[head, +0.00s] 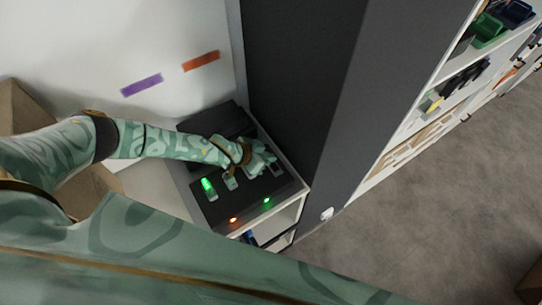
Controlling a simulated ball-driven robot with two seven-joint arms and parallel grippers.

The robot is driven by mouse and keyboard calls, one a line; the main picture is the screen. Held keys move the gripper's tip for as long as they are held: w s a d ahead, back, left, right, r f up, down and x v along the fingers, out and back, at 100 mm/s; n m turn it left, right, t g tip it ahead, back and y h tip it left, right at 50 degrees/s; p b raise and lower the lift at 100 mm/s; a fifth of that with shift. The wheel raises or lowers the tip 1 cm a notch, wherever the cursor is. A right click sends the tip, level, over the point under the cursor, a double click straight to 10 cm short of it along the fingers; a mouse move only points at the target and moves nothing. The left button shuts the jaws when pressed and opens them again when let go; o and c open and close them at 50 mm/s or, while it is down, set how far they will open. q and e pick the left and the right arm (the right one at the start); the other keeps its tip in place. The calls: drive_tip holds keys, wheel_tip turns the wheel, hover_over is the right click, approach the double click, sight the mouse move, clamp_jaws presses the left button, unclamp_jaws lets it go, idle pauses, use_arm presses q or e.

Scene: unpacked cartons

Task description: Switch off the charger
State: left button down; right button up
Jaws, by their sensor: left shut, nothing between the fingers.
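The charger (254,204) is a dark box with several slots, on top of a small white shelf unit beside a tall dark grey panel. A green light (208,184) glows in its left slot. On its front edge an orange-red light (233,220) and a small green light (267,201) are lit. My left gripper (262,165) is shut and empty, over the back right part of the charger. It hides some of the slots; whether it touches the charger I cannot tell. My right gripper is not in view.
The tall grey panel (290,75) stands close to the right of the charger. A white shelf rack (440,85) with bins is further right. Cardboard (18,105) is at the left.

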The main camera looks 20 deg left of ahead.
use_arm(q)
drive_tip(key=p+v, duration=0.9)
drive_tip(key=v, duration=0.2)
drive_tip(key=shift+w+r, duration=0.4)
drive_tip(key=shift+d, duration=0.1)
